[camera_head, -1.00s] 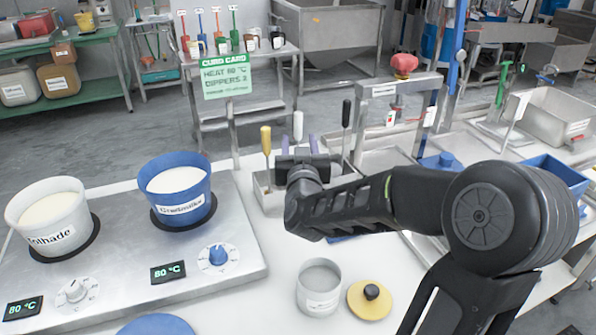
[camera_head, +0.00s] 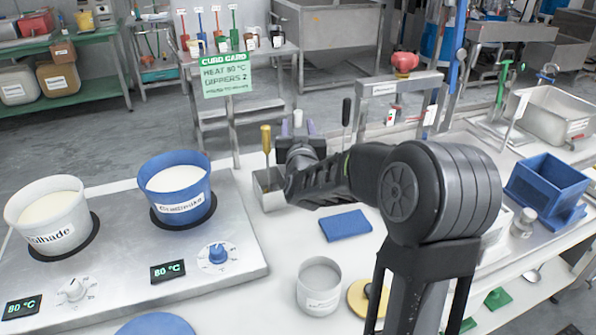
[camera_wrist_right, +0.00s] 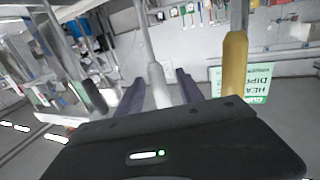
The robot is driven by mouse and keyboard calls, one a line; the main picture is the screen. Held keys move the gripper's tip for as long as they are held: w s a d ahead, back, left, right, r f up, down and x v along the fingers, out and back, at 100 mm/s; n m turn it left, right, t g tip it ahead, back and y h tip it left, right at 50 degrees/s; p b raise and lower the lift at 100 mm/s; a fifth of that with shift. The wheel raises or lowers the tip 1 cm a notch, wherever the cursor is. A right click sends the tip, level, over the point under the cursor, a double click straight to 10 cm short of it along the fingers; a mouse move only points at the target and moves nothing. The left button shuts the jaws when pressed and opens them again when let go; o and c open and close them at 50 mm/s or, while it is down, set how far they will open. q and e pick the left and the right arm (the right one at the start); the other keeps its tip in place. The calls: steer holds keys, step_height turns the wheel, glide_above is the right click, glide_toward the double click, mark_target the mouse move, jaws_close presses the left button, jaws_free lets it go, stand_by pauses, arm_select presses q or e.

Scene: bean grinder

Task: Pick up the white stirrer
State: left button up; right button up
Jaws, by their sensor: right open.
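The white stirrer (camera_head: 298,117) stands upright, its handle top showing just above my right gripper (camera_head: 297,129) in the head view. In the right wrist view the white stirrer (camera_wrist_right: 157,84) stands between the two purple fingers of my open right gripper (camera_wrist_right: 160,92), with a gap visible on each side. The gripper and arm hide the stirrer's lower part in the head view. My left gripper is not in view.
A yellow-handled stirrer (camera_head: 266,140) stands close on the left in a metal holder (camera_head: 268,196), and a black-handled one (camera_head: 346,112) on the right. A blue pad (camera_head: 345,225), a grey cup (camera_head: 319,286) and two pots on a hot plate (camera_head: 120,250) are nearby.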

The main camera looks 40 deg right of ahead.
steer(key=shift+w+d, duration=0.15)
steer(key=shift+c, duration=0.2)
stand_by(0.3)
jaws_close()
stand_by(0.5)
